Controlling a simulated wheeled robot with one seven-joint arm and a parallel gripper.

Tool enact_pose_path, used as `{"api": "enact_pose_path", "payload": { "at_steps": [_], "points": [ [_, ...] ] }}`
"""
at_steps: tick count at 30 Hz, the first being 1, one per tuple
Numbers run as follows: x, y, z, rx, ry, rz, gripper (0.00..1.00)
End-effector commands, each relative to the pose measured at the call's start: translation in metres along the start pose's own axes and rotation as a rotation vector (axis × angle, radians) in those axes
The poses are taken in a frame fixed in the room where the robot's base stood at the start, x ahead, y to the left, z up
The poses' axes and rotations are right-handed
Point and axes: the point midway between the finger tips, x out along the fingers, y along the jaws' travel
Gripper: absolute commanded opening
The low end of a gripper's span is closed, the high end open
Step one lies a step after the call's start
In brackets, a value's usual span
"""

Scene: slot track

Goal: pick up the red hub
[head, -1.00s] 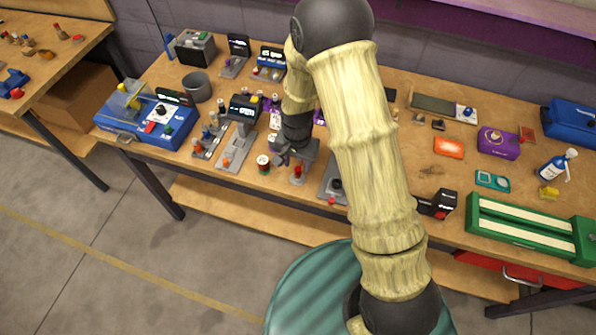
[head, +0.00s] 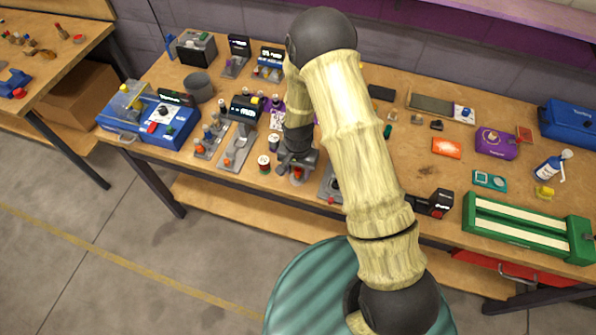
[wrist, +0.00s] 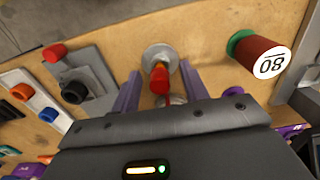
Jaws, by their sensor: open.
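The red hub (wrist: 160,78) is a small red piece with a yellowish part, standing on a round grey metal base (wrist: 160,56). In the wrist view it lies between the two fingers of my gripper (wrist: 159,74). The fingers are open, with space visible on both sides of the hub. In the head view the hub (head: 298,173) shows near the front table edge, just below my gripper (head: 296,161), partly covered by it.
A red and green cylinder marked 80 (wrist: 260,55) stands to the right in the wrist view. A grey device with a black knob (wrist: 75,92) lies to the left. In the head view a blue machine (head: 150,118) and grey fixtures stand to the left; a green track (head: 525,228) lies right.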

Motion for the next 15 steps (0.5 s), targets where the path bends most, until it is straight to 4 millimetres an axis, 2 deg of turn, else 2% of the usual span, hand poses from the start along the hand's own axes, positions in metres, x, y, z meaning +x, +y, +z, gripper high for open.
{"api": "enact_pose_path", "payload": {
  "at_steps": [3, 9, 10, 15],
  "points": [
    [-0.0002, 0.0000, 0.0000, 0.000, 0.000, 0.000, 0.43],
    [-0.0002, 0.0000, 0.0000, 0.000, 0.000, 0.000, 0.04],
    [-0.0002, 0.0000, 0.0000, 0.000, 0.000, 0.000, 0.00],
    [-0.0003, 0.0000, -0.0001, 0.000, 0.000, 0.000, 0.00]
  ]
}}
